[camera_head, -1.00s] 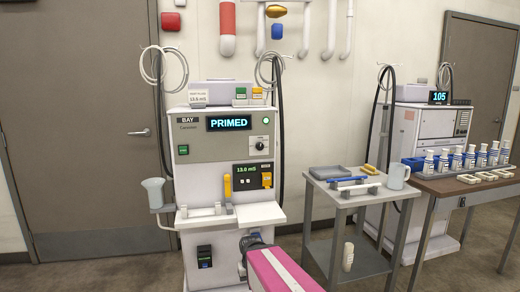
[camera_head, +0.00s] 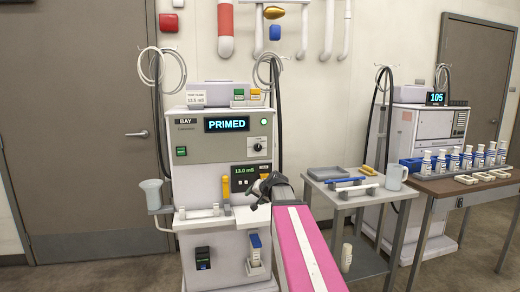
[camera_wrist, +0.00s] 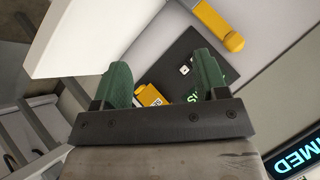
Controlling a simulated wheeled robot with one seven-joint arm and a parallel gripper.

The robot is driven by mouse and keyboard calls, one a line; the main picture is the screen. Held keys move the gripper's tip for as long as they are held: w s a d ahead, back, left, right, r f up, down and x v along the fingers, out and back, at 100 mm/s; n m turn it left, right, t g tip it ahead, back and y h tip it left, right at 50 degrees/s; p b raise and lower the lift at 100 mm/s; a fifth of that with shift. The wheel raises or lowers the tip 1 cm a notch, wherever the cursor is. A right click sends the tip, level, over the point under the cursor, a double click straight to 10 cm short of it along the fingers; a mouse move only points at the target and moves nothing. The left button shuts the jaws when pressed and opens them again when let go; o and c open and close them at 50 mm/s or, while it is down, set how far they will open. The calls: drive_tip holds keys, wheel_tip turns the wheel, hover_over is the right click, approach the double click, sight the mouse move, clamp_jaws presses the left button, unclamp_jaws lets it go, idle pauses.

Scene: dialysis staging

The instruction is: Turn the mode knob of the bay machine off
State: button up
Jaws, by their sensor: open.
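The bay machine (camera_head: 205,155) is a pale cabinet with a lit screen (camera_head: 227,124) reading PRIMED. A small round knob (camera_head: 258,147) sits on the right of its upper panel, below and right of the screen. The knob's pointer direction is too small to read. In the wrist view my gripper (camera_wrist: 163,78) has two green fingertips spread apart with nothing held. Beyond them are the black display panel (camera_wrist: 185,65) and a yellow block; the knob is not visible there.
A yellow handle (camera_head: 226,187) stands left of the lower display. A white shelf (camera_head: 190,221) juts from the machine's front. A grey cart (camera_head: 345,200) with a tray and a mug stands to the right, beside a table with several bottles.

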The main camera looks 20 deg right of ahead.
sight(260, 147)
drive_tip(key=w+d+r+m+t, duration=0.1)
drive_tip(key=w+d+r+t, duration=0.15)
drive_tip(key=r, duration=0.45)
drive_tip(key=w+d+r+m+t, duration=0.1)
drive_tip(key=d+r, duration=0.3)
drive_tip(key=r, duration=0.3)
drive_tip(key=w+d+r+m+t, duration=0.1)
drive_tip(key=d+r+t, duration=0.15)
drive_tip(key=r, duration=0.45)
drive_tip(key=x, duration=1.1)
drive_tip(key=shift+d+f, duration=0.2)
drive_tip(key=shift+f, duration=0.05)
drive_tip(key=shift+s, duration=0.1)
drive_tip(key=shift+c, duration=0.4)
drive_tip(key=c, duration=0.9)
